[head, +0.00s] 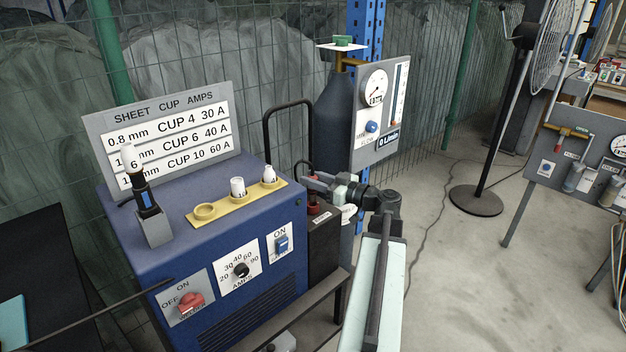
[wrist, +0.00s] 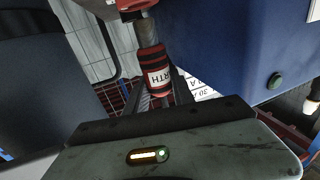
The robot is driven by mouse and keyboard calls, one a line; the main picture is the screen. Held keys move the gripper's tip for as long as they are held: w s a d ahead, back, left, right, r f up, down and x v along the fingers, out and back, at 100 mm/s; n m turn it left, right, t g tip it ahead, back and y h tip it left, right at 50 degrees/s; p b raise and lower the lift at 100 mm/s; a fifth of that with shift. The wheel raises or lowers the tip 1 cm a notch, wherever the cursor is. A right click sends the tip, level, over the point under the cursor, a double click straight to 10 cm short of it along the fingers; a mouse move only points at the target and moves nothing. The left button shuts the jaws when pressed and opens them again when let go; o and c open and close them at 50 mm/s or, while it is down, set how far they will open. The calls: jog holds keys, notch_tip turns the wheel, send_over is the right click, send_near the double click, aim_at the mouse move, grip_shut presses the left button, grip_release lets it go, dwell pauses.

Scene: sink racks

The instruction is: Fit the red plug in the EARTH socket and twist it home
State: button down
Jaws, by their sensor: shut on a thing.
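My gripper (wrist: 157,88) is shut on the red plug (wrist: 154,62), a red and black barrel with a white label ending in "RTH". The plug's grey metal nose (wrist: 146,31) points away from the gripper, toward a red round fitting (wrist: 130,8) at the top edge of the wrist view. I cannot tell whether the nose is in the fitting or only against it. In the head view, my gripper (head: 322,184) is over the dark box beside the blue welder. A red part (head: 313,208) shows beneath it; the socket itself is not clear there.
The dark box (head: 327,252) adjoins the blue welder (head: 225,262). A yellow holder (head: 204,220) with white cups and a torch (head: 150,212) stand on the welder. A grey gas cylinder (head: 335,115) and gauge panel (head: 381,115) stand behind.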

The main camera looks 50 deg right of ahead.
jog(key=shift+f, duration=0.2)
jog(key=shift+f+b, duration=0.35)
jog(key=shift+b, duration=0.15)
jog(key=shift+f+b, duration=1.15)
jog(key=c, duration=1)
grip_release()
jog(key=s+d, duration=0.1)
jog(key=s, duration=0.6)
jog(key=shift+s+d, duration=0.2)
jog(key=shift+s, duration=0.2)
